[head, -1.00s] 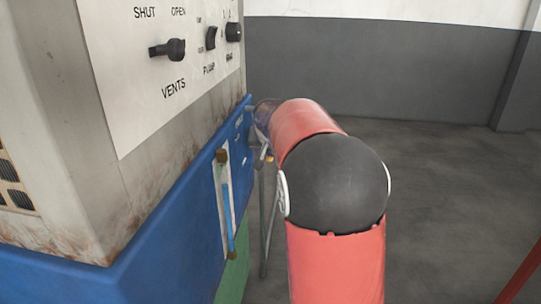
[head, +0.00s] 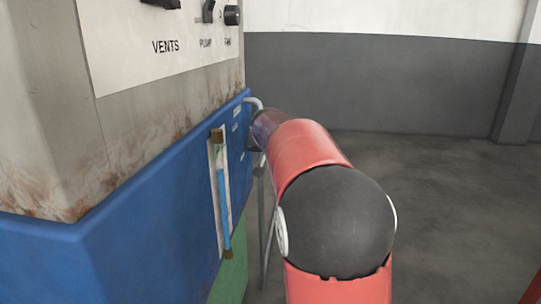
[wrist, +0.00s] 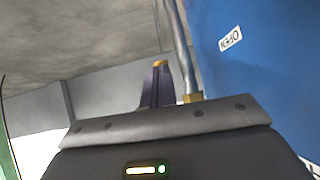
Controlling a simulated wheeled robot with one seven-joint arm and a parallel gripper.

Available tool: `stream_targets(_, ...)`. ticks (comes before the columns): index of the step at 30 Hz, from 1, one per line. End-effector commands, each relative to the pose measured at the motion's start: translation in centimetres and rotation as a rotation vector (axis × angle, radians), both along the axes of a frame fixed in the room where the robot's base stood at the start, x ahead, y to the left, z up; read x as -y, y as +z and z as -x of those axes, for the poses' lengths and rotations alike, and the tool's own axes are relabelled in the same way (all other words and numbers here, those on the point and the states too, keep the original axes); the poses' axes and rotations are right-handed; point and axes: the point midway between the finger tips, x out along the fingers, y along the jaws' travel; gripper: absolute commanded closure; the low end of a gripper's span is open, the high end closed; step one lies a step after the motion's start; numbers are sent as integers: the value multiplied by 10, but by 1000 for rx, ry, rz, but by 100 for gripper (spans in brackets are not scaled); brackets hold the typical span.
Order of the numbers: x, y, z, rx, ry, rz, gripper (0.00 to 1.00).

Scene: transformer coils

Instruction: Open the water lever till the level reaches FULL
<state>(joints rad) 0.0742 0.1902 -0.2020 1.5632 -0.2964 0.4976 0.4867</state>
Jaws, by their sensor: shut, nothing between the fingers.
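In the head view, the level gauge (head: 221,195) is an upright tube on the blue panel with brass ends. Its blue water column (head: 225,210) stands over half way up; any FULL mark is too small to read. In the wrist view, my gripper (wrist: 158,72) shows dark purple fingers held together, with a small yellow patch at the tip. A grey pipe (wrist: 178,45) with a brass fitting (wrist: 193,97) runs just right of the fingers. An upside-down OPEN label (wrist: 230,38) is on the blue panel. I cannot make out the lever clearly; my arm hides that area in the head view.
The blue cabinet side (head: 130,250) fills the left, below a white control plate (head: 150,50) with black knobs. A thin grey pole (head: 263,225) stands beside the panel under my arm. The concrete floor (head: 460,200) to the right is clear.

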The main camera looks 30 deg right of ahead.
Motion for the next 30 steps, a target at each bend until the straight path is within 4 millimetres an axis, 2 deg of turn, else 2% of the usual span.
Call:
stream_targets(12, 5, -7, -7, 0, 0, 0, 100)
stream_targets(30, 6, -7, -7, 0, 0, 0, 100)
